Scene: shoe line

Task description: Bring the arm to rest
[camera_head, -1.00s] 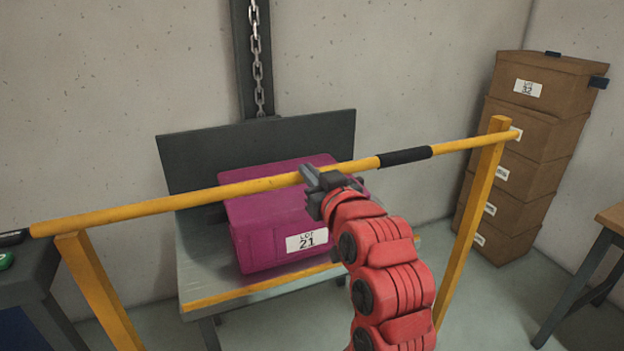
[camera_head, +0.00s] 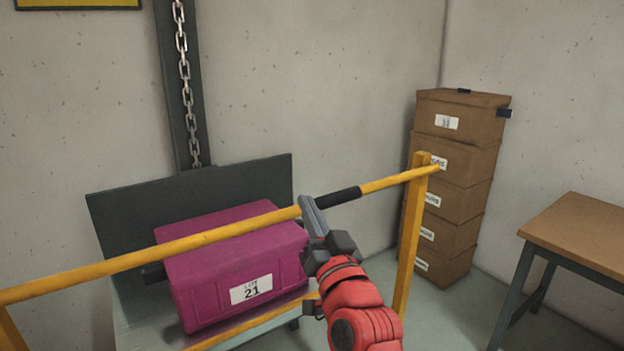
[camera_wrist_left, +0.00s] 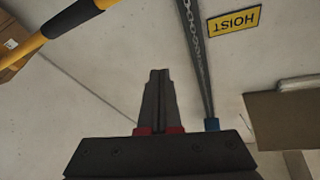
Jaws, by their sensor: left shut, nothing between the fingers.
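My left gripper (camera_head: 309,210) is on a red arm that comes in from the bottom of the head view. Its fingers are shut together and hold nothing. In the head view the fingertips overlap the yellow bar (camera_head: 218,234), left of its black grip sleeve (camera_head: 338,196); I cannot tell if they touch it. In the left wrist view the closed fingers (camera_wrist_left: 158,85) point away into open space, and the bar (camera_wrist_left: 72,18) with its black sleeve is off to the upper left. My right gripper is not in view.
A magenta bin (camera_head: 230,255) labelled LOT 21 sits on a grey stand (camera_head: 130,330) behind the bar. A chain (camera_head: 184,70) hangs on the wall. Brown boxes (camera_head: 462,160) are stacked in the corner. A wooden-topped table (camera_head: 580,230) is at the right. A HOIST sign (camera_wrist_left: 234,21) shows too.

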